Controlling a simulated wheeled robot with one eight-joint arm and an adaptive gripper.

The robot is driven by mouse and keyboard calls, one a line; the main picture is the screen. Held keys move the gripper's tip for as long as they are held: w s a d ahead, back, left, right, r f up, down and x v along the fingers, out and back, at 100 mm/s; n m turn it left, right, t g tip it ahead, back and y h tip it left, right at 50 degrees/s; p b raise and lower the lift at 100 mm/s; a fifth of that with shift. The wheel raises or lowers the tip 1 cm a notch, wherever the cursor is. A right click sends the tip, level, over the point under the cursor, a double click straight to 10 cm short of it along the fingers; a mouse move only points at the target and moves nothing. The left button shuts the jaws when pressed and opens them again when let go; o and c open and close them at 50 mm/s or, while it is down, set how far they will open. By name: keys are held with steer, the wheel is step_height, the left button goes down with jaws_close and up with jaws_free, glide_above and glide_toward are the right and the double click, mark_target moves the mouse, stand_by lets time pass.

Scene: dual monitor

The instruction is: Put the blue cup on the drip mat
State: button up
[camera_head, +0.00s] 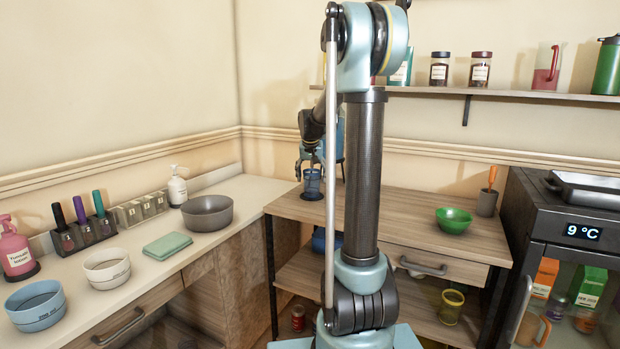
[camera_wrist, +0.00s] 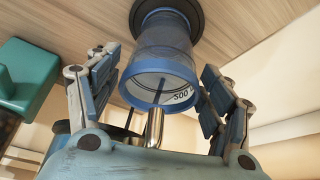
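The blue cup (camera_head: 312,183) is see-through with a blue rim and stands at the back left of the wooden table. In the wrist view, the cup (camera_wrist: 163,45) sits on a round dark mat (camera_wrist: 199,12), which looks like the drip mat. The mat's edge also shows under the cup in the head view (camera_head: 312,197). My gripper (camera_wrist: 160,90) is open, with one finger on each side of the cup and small gaps visible. In the head view my gripper is small and partly hidden, just above the cup.
A teal object (camera_wrist: 25,75) stands close to the left finger. A green bowl (camera_head: 453,219) and a grey holder with an orange-handled tool (camera_head: 487,203) are on the table's right. The tabletop (camera_head: 415,215) between is clear. A shelf (camera_head: 500,94) with jars hangs above.

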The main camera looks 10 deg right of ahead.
steer(key=d+v, duration=0.1)
steer(key=v, duration=1)
steer(key=s+f, duration=0.2)
steer(key=s, duration=0.9)
steer(key=s+f+n+g, duration=0.1)
steer(key=s+f, duration=0.9)
steer(key=s, duration=0.4)
steer(key=s+f+n+g+y, duration=0.1)
steer(key=s+f, duration=1)
steer(key=s, duration=0.4)
steer(key=shift+s+a+f+n, duration=0.2)
steer(key=shift+a+n, duration=0.1)
steer(key=shift+n, duration=0.1)
